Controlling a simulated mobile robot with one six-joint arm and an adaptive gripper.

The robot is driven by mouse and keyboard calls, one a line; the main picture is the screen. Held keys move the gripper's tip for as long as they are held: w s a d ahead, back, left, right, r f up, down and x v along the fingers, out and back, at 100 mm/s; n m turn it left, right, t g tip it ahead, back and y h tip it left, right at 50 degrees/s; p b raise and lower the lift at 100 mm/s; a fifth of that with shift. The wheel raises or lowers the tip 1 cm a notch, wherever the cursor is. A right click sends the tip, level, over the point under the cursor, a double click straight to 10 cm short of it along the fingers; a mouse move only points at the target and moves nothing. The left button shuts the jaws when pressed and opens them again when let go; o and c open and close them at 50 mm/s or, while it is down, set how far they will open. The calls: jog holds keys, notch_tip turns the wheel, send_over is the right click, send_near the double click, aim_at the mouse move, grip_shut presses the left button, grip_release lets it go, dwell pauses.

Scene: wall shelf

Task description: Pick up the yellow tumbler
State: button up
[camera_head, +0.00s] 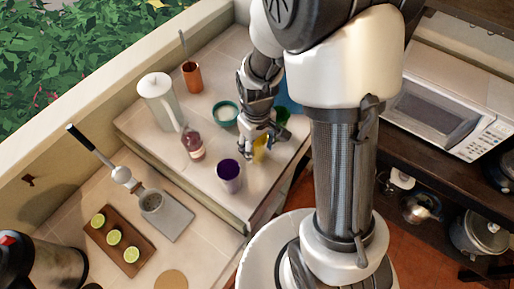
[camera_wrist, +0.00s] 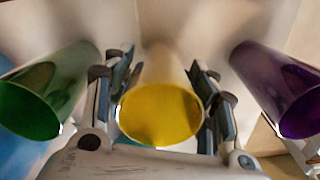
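The yellow tumbler (camera_head: 260,149) stands on the raised tiled counter, partly hidden by my gripper (camera_head: 263,135) in the head view. In the wrist view the yellow tumbler (camera_wrist: 161,112) sits between the two fingers of my gripper (camera_wrist: 163,72), its round opening facing the camera. One finger is on each side of it. The fingers look spread, with narrow gaps to its walls; firm contact does not show.
A green tumbler (camera_wrist: 38,100) stands close left of my gripper in the wrist view, a purple one (camera_wrist: 285,90) close right. A pink bottle (camera_head: 192,143), teal bowl (camera_head: 225,113), white pitcher (camera_head: 158,100) and copper cup (camera_head: 192,76) share the counter.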

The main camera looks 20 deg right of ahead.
jog(key=c, duration=0.8)
jog(key=shift+r, duration=0.1)
